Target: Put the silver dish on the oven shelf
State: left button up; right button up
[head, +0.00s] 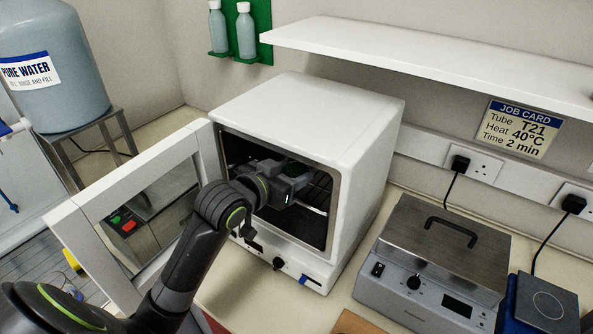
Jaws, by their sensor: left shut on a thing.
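The white oven (345,130) stands on the bench with its door (75,225) swung open to the left. My left arm reaches through the opening, and my left gripper (303,192) is inside the oven. It is shut on the silver dish (315,209), of which only a thin bright edge shows beside the gripper. The rest of the dish is hidden by the gripper and the dark interior. The wire oven shelf (322,181) shows faintly behind the gripper. I cannot tell whether the dish touches the shelf. My right gripper is not in view.
A metal heater box (430,265) with a black handle stands right of the oven, with a dark blue device (545,300) beyond it. A white wall shelf (430,65) hangs above. A water tank (55,75) stands at the left, behind the open door.

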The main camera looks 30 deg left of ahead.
aim_at(296, 174)
pick_arm(q)
jog(key=p+x, duration=0.1)
jog(key=x, duration=0.1)
jog(key=shift+w+d+f, duration=0.15)
jog(key=shift+w+f, duration=0.15)
jog(key=shift+f, duration=0.15)
jog(key=shift+s, duration=0.15)
jog(key=shift+f, duration=0.15)
jog(key=o, duration=1)
jog(key=shift+c, duration=0.2)
